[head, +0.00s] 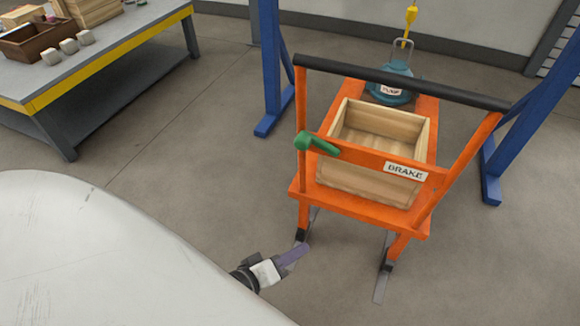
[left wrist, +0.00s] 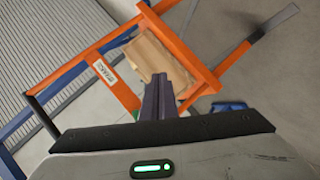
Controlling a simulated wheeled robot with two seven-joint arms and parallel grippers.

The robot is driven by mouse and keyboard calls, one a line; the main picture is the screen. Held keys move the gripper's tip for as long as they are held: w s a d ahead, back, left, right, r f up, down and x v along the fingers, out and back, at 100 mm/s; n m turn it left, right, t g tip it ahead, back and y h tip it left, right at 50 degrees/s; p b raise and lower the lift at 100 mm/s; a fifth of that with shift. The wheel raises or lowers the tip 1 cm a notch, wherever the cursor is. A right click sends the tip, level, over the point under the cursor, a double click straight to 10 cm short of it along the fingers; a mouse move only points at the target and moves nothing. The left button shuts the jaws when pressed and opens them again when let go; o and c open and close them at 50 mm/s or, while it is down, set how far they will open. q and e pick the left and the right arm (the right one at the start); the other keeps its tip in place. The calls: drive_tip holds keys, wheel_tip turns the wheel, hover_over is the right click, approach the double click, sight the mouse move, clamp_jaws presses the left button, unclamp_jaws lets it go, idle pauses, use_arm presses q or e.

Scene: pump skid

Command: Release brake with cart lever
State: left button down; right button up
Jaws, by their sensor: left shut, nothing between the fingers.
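The orange cart (head: 365,207) stands right of the middle in the head view, with a black handle bar (head: 400,82) on top. The green lever (head: 316,144) sits at the left end of its front crossbar, pointing right along it. A white BRAKE label (head: 405,171) is at the bar's right; it also shows in the left wrist view (left wrist: 104,72). My left gripper (head: 293,256) is shut and empty, low in front of the cart's left leg and below the lever. My right gripper is out of view.
A wooden crate (head: 384,125) sits on the cart. Behind it is a blue-green pump (head: 391,91) under a yellow hook (head: 409,20). Blue frame legs (head: 272,60) flank the cart. A workbench (head: 115,52) stands at the far left.

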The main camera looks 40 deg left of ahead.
sight(317, 147)
use_arm(q)
drive_tip(key=w+a+r+n+t+y+b, duration=0.1)
drive_tip(key=w+a+n+t+y+b, duration=0.1)
drive_tip(key=a+n, duration=0.5)
drive_tip(key=w+a+r+n+t+y+b, duration=0.2)
drive_tip(key=a+n, duration=0.5)
drive_tip(key=n, duration=0.7)
drive_tip(key=w+t+y+b, duration=0.1)
drive_tip(key=w+t, duration=0.1)
drive_tip(key=shift+w+a+r+t+b, duration=0.2)
drive_tip(key=shift+w+a+t+b, duration=0.1)
drive_tip(key=shift+w+a+b, duration=0.1)
drive_tip(key=w+r, duration=0.5)
drive_tip(key=w, duration=0.5)
drive_tip(key=shift+w+d+p, duration=0.2)
drive_tip(key=shift+d+p, duration=0.05)
drive_tip(key=shift+p, duration=0.05)
drive_tip(key=shift+r, duration=0.15)
